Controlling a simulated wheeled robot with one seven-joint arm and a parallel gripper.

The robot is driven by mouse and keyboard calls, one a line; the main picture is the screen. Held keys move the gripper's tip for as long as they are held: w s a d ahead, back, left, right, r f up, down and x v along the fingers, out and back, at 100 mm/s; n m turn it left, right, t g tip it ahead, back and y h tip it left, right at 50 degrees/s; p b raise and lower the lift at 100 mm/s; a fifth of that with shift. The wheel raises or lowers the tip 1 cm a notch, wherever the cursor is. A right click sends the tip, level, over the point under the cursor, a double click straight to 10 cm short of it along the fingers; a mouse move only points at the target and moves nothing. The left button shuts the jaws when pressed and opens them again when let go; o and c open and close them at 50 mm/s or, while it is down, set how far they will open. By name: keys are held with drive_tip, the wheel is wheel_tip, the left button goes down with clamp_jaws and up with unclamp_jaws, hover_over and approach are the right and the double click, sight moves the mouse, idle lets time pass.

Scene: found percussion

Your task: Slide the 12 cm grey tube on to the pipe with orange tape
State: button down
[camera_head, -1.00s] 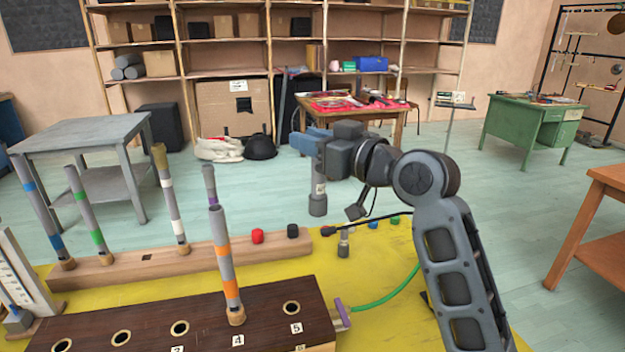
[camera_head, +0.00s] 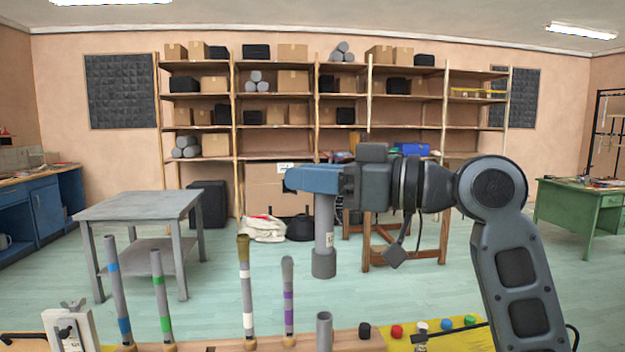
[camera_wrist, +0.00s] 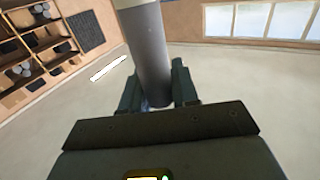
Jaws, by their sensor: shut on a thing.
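My gripper (camera_head: 318,181) is shut on a grey tube (camera_head: 324,225), which hangs upright below the jaws with a small pale label and a darker, wider lower end. The label is too small to read. In the wrist view the tube (camera_wrist: 148,45) stands between the two fingers (camera_wrist: 157,88). The pipe with orange tape (camera_head: 324,332) shows only its bare grey top at the bottom edge of the head view. Its tape is out of frame. The held tube appears above this pipe top, with a visible gap between them.
Upright pipes with blue (camera_head: 117,290), green (camera_head: 161,298), white (camera_head: 245,292) and purple tape (camera_head: 288,302) stand to the left. Small coloured caps, one of them red (camera_head: 397,331), lie at lower right. A grey table (camera_head: 140,206) and shelves stand behind.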

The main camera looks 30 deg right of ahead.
drive_tip(key=shift+f, duration=0.15)
drive_tip(key=b, duration=0.5)
hover_over(315, 258)
drive_tip(key=shift+w+f, duration=0.1)
drive_tip(key=shift+f, duration=2.7)
drive_tip(key=shift+f+b, duration=1.6)
drive_tip(key=shift+b, duration=0.05)
drive_tip(key=c, duration=0.8)
unclamp_jaws()
drive_tip(key=shift+b+v, duration=0.55)
drive_tip(key=shift+v, duration=3.3)
